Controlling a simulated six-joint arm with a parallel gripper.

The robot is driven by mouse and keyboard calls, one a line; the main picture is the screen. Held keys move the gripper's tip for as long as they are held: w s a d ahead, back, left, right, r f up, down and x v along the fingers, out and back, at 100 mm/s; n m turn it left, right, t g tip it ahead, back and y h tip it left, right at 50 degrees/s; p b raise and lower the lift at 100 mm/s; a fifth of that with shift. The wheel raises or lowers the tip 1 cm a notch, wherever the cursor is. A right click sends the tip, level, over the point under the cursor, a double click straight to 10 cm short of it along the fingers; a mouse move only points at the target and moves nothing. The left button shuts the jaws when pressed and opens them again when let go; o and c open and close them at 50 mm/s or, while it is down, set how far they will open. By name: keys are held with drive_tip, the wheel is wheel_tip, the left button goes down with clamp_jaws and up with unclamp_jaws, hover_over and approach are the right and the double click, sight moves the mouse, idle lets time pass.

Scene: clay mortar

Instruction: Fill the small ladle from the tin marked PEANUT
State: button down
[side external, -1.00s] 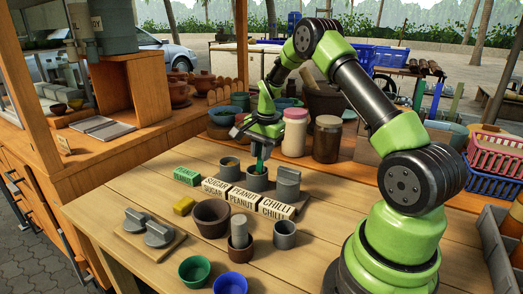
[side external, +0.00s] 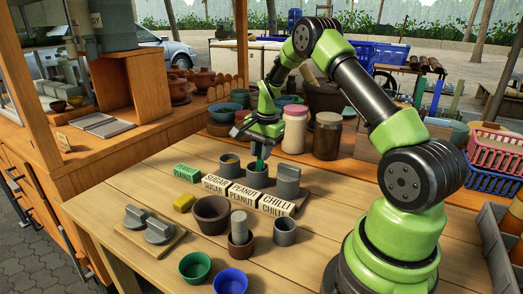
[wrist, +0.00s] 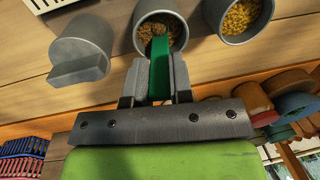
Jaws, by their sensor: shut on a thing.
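My gripper (side external: 262,140) is shut on the green handle of the small ladle (side external: 260,163), above the middle tin. In the wrist view my gripper (wrist: 158,78) grips the green ladle handle (wrist: 160,68), which reaches into that tin's mouth. The middle tin (side external: 257,180) is grey and open, behind the block marked PEANUT (side external: 243,195). In the wrist view the tin (wrist: 141,18) holds brown crumbly filling. The ladle's bowl is hidden, so I cannot tell whether it is full.
An open tin (side external: 229,171) with yellow-orange filling stands on the left, a lidded tin (side external: 288,184) on the right. Blocks marked SUGAR (side external: 215,184) and CHILLI (side external: 276,205) stand in front. Two lids (side external: 158,231) lie on a board. A mortar (side external: 211,219) and a grey cup (side external: 284,232) stand nearer.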

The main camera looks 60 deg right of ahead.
drive_tip(key=shift+r, duration=3.25)
